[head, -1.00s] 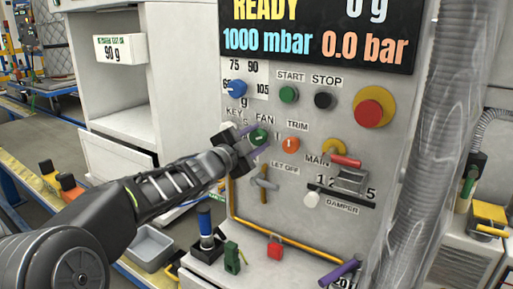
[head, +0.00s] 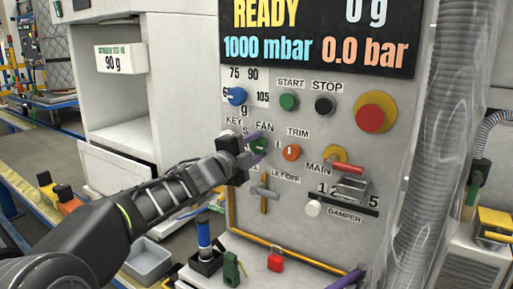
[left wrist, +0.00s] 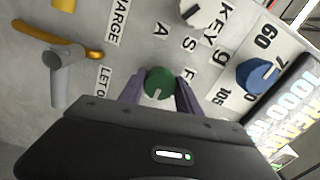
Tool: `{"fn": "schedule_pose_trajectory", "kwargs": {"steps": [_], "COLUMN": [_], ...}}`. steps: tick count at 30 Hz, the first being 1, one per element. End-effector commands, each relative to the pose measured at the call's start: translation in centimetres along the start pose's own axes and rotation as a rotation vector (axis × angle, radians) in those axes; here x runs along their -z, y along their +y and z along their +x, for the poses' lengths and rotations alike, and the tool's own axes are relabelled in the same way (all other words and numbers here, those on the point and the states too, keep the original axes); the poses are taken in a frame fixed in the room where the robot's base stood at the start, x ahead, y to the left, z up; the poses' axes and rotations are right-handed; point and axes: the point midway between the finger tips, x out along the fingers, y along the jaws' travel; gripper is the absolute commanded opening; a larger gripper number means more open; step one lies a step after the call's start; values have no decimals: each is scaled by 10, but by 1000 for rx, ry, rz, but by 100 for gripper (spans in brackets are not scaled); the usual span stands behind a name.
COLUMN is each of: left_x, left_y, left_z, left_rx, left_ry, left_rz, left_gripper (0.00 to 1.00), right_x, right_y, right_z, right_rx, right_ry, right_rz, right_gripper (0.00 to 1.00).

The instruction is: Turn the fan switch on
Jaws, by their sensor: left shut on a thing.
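The fan switch (head: 258,146) is a round green knob under the FAN label on the grey control panel (head: 400,150). It also shows in the left wrist view (left wrist: 159,84), with a pale mark on its face. My left gripper (head: 257,144) reaches it from the left, with one purple finger above the knob and one below. In the left wrist view the two fingers (left wrist: 159,92) stand on either side of the knob, shut on it. The knob's lower edge is close to the gripper body in that view.
Close by are the orange TRIM knob (head: 291,152), the blue dial (head: 237,96), the green START button (head: 289,102) and the LET OFF lever (head: 264,195). A red emergency button (head: 370,117) and a clear hose (head: 437,150) are to the right.

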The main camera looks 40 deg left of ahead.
Motion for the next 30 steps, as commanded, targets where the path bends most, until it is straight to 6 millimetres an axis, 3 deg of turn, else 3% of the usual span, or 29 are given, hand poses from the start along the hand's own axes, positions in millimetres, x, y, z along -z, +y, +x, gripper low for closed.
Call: {"fn": "schedule_pose_trajectory", "kwargs": {"steps": [3, 4, 11, 22, 30], "left_x": [0, 0, 0, 0, 0], "left_y": [1, 1, 1, 0, -2], "left_z": [0, 0, 0, -4, -41], "left_rx": [-2, -2, -1, 0, 1], "left_ry": [0, 0, 0, 0, -1], "left_rz": [2, 1, 0, -1, 1], "left_gripper": [0, 41, 60, 61, 61], "right_x": [0, 0, 0, 0, 0], "right_y": [0, 0, 0, 0, -2], "right_z": [0, 0, 0, 0, -4], "right_rx": [0, 0, 0, 0, 0], "right_ry": [0, 0, 0, 0, 0], "right_rz": [0, 0, 0, 0, 0], "right_gripper": [100, 100, 100, 100, 100]}}
